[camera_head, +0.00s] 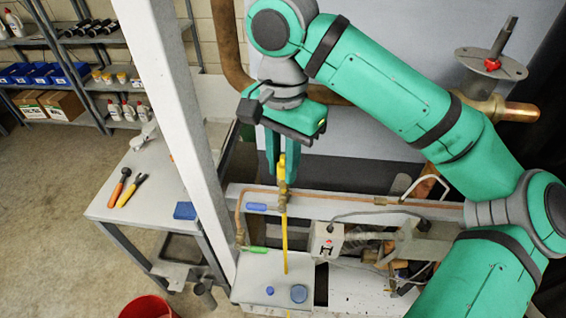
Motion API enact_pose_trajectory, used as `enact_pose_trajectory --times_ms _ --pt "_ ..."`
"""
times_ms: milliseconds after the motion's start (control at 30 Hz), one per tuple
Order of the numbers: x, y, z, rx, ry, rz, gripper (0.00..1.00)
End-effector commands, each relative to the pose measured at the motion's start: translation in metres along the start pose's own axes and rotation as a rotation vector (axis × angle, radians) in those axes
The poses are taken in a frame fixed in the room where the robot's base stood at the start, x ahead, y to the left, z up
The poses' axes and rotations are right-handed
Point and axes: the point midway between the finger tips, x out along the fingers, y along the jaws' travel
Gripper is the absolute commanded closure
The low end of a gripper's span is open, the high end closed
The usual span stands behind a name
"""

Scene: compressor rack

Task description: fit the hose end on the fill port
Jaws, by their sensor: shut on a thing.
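My gripper (282,176) points down near the middle of the view, its green fingers shut on the hose end (282,188). The hose end is a brass-coloured fitting with a yellow part at its top, held roughly upright. A yellow hose (285,245) hangs from it, passing in front of the copper pipe and over the light box below. I cannot pick out the fill port with certainty. A brass valve (240,236) with a green handle (255,249) is on the copper pipe, left of and below the hose end. I cannot tell whether the hose end touches anything behind it.
A pale upright post (178,110) stands close left of my gripper. A blue handle (257,206) is on the pipework. A red bucket (147,308) is on the floor. A flanged shaft (491,62) stands at right.

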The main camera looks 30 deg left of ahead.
Motion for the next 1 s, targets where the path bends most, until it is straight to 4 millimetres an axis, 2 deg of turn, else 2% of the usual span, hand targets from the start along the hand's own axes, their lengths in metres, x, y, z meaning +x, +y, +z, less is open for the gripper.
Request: enact_pose_trajectory --times_ms 200,233,300,500,533,600,1000 --pt "0.0032 0.0000 0.0001 0.000 0.000 0.000 0.98" --pt "0.0032 0.0000 0.0000 0.000 0.000 0.000 0.76" --pt "0.0031 0.0000 0.0000 0.000 0.000 0.000 0.59" --pt "0.0030 0.0000 0.0000 0.000 0.000 0.000 0.59" --pt "0.0030 0.0000 0.0000 0.000 0.000 0.000 0.56" --pt "0.0030 0.0000 0.0000 0.000 0.000 0.000 0.43" --pt "0.0029 0.0000 0.0000 0.000 0.000 0.000 0.43"
